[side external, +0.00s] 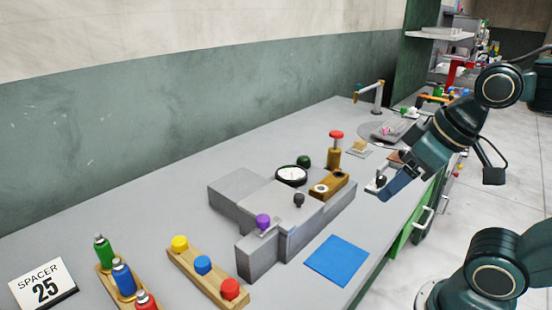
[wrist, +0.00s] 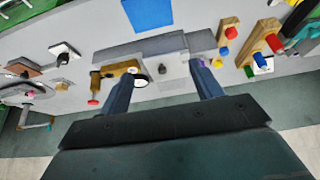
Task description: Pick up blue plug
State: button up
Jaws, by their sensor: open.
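A blue plug (side external: 202,265) stands in a wooden rack (side external: 190,276) between a yellow plug (side external: 180,243) and a red plug (side external: 230,289). The blue plug (wrist: 225,51) shows small in the wrist view, right of my fingers. A second wooden rack at the front left holds a green, a blue (side external: 123,278) and a red bottle-like piece. My gripper (side external: 388,191) is at the right, over the bench's right edge, well away from the plug. In the wrist view my gripper (wrist: 163,70) has its fingers wide apart with nothing between them.
A grey press fixture (side external: 262,254) with a dial (side external: 291,175), a purple knob (side external: 263,221) and a red-topped wooden post (side external: 335,150) stands between my gripper and the rack. A blue mat (side external: 340,260) lies flat in front.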

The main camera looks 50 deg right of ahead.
jog(key=shift+c, duration=0.3)
jog(key=w+a+r+m+g+y, duration=0.1)
jog(key=w+a+r+m+g, duration=0.2)
jog(key=w, duration=0.6)
jog(key=m+g, duration=0.3)
jog(key=m, duration=0.5)
send_over(200, 261)
jog(key=shift+w+d+f, duration=0.1)
jog(key=shift+f, duration=4.75)
jog(key=shift+w+d+f, duration=0.1)
jog(key=shift+f, duration=4.7)
jog(key=shift+f, duration=0.1)
